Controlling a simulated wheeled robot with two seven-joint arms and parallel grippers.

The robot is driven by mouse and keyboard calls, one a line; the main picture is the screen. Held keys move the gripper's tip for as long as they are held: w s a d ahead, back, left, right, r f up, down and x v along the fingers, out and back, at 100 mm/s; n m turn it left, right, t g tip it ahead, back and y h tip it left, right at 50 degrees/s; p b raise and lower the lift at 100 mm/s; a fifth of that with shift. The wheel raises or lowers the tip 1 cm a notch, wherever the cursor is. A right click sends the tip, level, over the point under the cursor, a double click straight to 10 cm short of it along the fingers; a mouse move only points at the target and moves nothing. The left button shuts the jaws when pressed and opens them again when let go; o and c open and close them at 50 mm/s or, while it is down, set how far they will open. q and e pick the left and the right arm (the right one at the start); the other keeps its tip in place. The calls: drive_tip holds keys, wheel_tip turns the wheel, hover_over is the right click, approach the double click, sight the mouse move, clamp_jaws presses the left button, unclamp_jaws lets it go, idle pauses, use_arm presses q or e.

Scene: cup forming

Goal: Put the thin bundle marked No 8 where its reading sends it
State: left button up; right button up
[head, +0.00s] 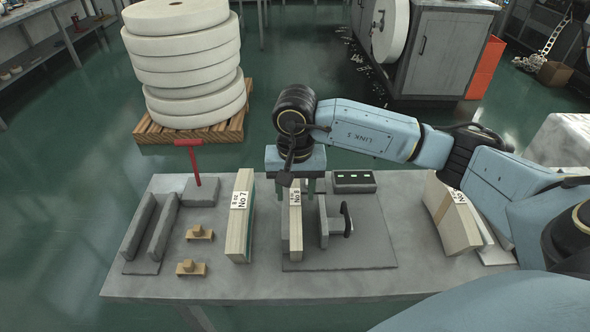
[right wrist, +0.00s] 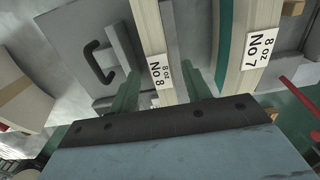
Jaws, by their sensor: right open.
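The thin pale bundle marked No 8 (head: 296,238) stands on edge on a grey gauge plate (head: 350,258). Its label also reads 8 oz in the right wrist view (right wrist: 158,70). A grey jaw block with a black handle (head: 347,220) stands just right of it. My right gripper (head: 296,186) is open over the bundle's far end, with green fingers on either side of it; touching cannot be told. A dark box (head: 354,182) behind the plate has small lit marks, too small to read. My left gripper is not in view.
A thicker bundle marked No 7 (head: 239,222) stands close to the left. Further left are two wooden knobbed pieces (head: 191,268), a grey trough (head: 150,235) and a red-handled block (head: 200,190). More bundles (head: 455,222) lean at the right, partly behind my arm. The front table strip is clear.

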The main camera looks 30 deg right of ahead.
sight(295, 197)
wheel_tip(295, 197, down, 3)
drive_tip(key=shift+r, duration=0.15)
drive_tip(key=shift+f, duration=0.65)
drive_tip(key=shift+c, duration=0.2)
drive_tip(key=shift+w, duration=0.1)
drive_tip(key=c, duration=1)
drive_tip(key=o, duration=0.3)
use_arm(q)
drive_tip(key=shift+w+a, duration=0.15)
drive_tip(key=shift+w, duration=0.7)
use_arm(e)
clamp_jaws()
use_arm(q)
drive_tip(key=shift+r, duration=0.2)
use_arm(e)
drive_tip(key=shift+r, duration=0.9)
